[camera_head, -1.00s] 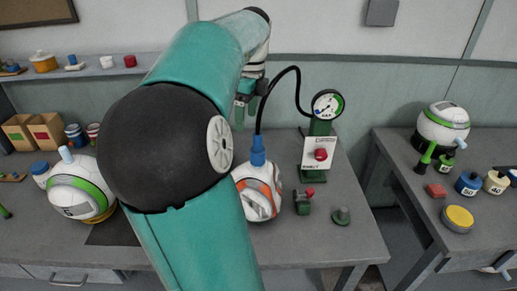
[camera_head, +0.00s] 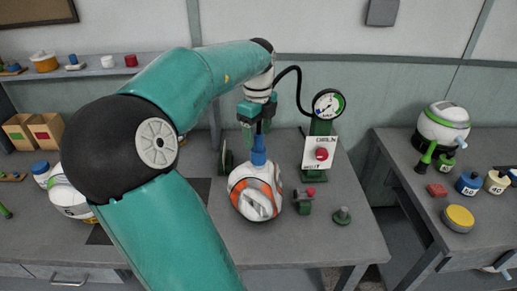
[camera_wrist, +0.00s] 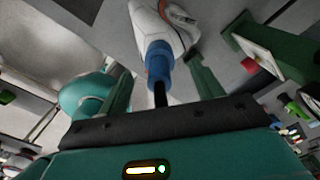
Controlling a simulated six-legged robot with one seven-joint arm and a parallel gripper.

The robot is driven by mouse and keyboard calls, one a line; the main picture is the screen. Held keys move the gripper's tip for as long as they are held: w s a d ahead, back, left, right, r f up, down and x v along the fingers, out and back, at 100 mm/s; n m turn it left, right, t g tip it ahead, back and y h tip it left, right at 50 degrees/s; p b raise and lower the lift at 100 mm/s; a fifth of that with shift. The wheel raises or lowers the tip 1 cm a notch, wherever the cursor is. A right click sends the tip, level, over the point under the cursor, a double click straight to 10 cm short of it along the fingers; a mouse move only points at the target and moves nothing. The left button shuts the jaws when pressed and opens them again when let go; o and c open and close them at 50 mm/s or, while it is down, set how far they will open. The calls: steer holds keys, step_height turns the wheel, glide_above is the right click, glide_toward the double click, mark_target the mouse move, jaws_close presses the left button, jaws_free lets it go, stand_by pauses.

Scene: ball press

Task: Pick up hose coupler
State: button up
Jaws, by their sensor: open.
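The blue hose coupler (camera_head: 258,152) stands upright on top of the white, orange and grey ball (camera_head: 256,192), with the black hose (camera_head: 288,72) running up from it. My gripper (camera_head: 256,130) is open just above the coupler, pointing down. In the wrist view the coupler (camera_wrist: 159,62) lies between the two green fingers, near their tips, and the hose (camera_wrist: 160,95) passes between them. I cannot tell whether a finger touches it. The ball (camera_wrist: 163,22) shows beyond the coupler.
The pressure gauge (camera_head: 328,104) on its green stand (camera_head: 318,130) rises close right of my gripper. A second table (camera_head: 400,190) holds weights and another ball (camera_head: 443,127).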

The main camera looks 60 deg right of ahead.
mark_target(259, 143)
step_height(259, 143, down, 4)
steer(key=shift+s+a+f, duration=0.1)
steer(key=c, duration=1.2)
steer(key=shift+r, duration=0.25)
